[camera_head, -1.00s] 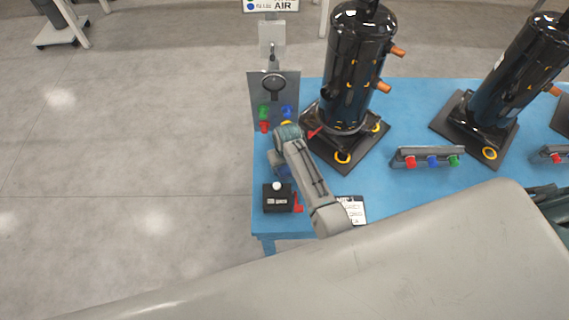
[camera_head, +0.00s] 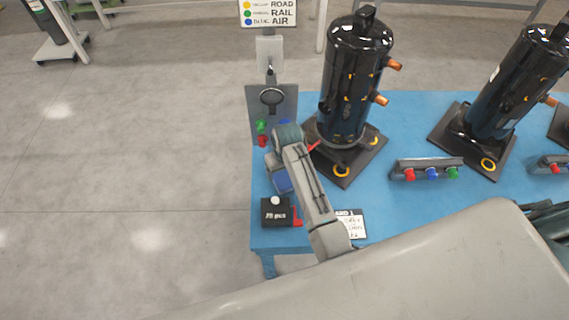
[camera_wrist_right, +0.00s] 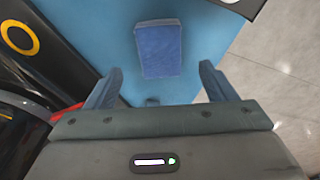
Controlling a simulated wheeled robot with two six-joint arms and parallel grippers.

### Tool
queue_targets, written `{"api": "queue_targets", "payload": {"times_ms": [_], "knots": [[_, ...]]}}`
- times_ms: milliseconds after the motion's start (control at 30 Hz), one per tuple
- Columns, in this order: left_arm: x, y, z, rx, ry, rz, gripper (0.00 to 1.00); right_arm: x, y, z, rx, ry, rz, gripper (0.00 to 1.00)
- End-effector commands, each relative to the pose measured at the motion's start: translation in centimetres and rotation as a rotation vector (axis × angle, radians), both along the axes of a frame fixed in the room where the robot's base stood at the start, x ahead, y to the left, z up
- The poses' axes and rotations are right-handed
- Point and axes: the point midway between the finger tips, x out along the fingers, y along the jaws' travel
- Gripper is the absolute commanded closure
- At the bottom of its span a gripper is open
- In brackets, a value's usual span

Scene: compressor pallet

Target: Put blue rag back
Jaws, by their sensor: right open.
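The blue rag (camera_wrist_right: 160,48) is a flat, folded rectangle lying on the blue table top (camera_wrist_right: 195,25) in the right wrist view. In the head view, the rag (camera_head: 282,182) shows beside my right wrist, partly covered. My right gripper (camera_wrist_right: 160,88) is open and empty, its two fingers apart, with the rag just beyond and between them. In the head view the gripper is mostly hidden by its own wrist. My left gripper is not in view.
A black compressor (camera_head: 352,85) stands on a dark base right of my right arm. A black box with a white knob (camera_head: 275,212) sits at the near left corner. A panel with coloured caps (camera_head: 271,110) stands behind. A labelled card (camera_head: 350,224) lies nearby.

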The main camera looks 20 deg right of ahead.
Motion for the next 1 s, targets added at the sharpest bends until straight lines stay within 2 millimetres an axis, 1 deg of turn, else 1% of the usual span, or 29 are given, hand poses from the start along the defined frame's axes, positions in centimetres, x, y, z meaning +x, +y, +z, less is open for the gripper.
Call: {"api": "queue_targets", "payload": {"times_ms": [33,100,200,333,467,1000], "knots": [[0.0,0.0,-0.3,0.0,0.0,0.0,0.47,0.0,0.0,1.0,0.001,-0.005,0.0,0.22],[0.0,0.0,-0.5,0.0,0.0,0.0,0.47,-0.2,0.0,2.3,0.0,-0.004,0.0,0.22],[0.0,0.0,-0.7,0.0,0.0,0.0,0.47,-0.4,0.0,3.7,0.0,-0.003,0.0,0.22],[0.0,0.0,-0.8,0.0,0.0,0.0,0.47,-0.5,0.0,4.8,0.0,0.0,0.0,0.22],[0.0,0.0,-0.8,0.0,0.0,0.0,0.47,-0.6,0.0,5.2,0.0,-0.001,0.0,0.22],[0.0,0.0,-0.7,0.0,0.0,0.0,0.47,-0.6,-0.1,5.2,-0.001,0.0,0.0,0.22]]}}
